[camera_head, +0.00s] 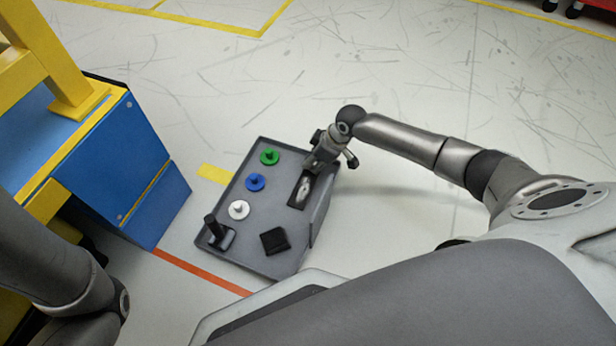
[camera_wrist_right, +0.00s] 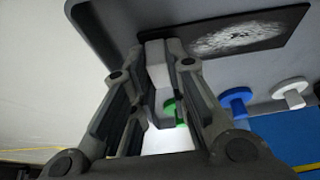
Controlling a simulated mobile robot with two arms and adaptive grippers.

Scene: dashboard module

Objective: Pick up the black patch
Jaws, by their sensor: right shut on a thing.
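A grey tray (camera_head: 258,147) lies tilted in the picture. A flat black rectangular patch with a whitish oval mark (camera_head: 304,202) is at its right side; it shows at the top of the right wrist view (camera_wrist_right: 292,30). My right gripper (camera_head: 311,168) is at the patch's far end. In the right wrist view its fingers (camera_wrist_right: 155,72) are closed around a light grey block (camera_wrist_right: 157,62) beside the patch's end; I cannot tell whether the block belongs to the patch. A plain black square piece (camera_head: 274,240) lies near the tray's front. My left gripper is out of view.
Green (camera_head: 269,157), blue (camera_head: 255,182) and white (camera_head: 239,210) round knobs stand in a row in the tray. A black upright piece (camera_head: 214,231) is at its left corner. A blue and yellow structure (camera_head: 115,150) stands left. Floor beyond the tray is clear.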

